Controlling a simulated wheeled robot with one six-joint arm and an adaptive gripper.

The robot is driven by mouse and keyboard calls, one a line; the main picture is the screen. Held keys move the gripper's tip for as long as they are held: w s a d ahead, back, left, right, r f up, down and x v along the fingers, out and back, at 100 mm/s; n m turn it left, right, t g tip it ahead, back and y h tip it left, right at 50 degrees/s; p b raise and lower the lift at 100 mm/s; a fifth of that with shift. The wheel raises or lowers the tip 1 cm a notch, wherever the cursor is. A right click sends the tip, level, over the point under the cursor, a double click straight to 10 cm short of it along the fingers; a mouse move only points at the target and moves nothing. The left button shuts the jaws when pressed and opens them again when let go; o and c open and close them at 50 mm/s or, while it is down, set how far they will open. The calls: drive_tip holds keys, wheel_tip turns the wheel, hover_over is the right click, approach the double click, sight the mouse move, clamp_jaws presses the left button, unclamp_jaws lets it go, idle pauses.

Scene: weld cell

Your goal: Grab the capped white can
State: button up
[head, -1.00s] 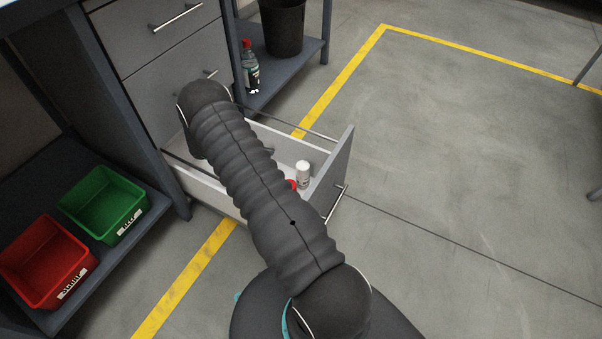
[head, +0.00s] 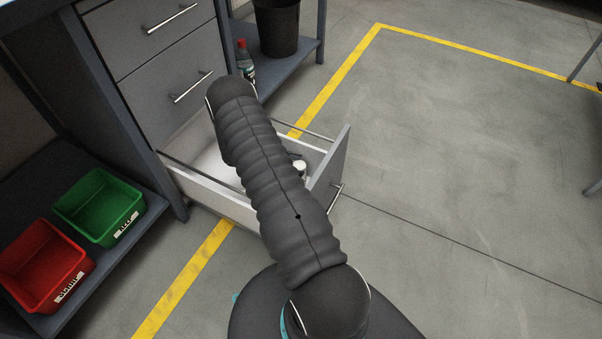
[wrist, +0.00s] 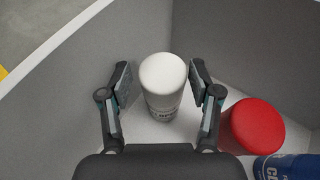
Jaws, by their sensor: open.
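The capped white can (wrist: 163,82) stands upright in the open drawer. In the wrist view it is between the two open fingers of my gripper (wrist: 160,88), with a visible gap on each side. In the head view only part of the can (head: 299,167) shows beside my arm.
A red-capped item (wrist: 256,126) and a blue can (wrist: 288,167) are close to the right finger. The drawer (head: 207,192) has walls close around. A green bin (head: 100,208) and a red bin (head: 42,264) sit on a low shelf at left.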

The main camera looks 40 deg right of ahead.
drive_tip(key=shift+s+d+f, duration=0.2)
drive_tip(key=shift+s+d, duration=0.15)
drive_tip(key=shift+d, duration=0.1)
clamp_jaws()
drive_tip(key=shift+r, duration=0.1)
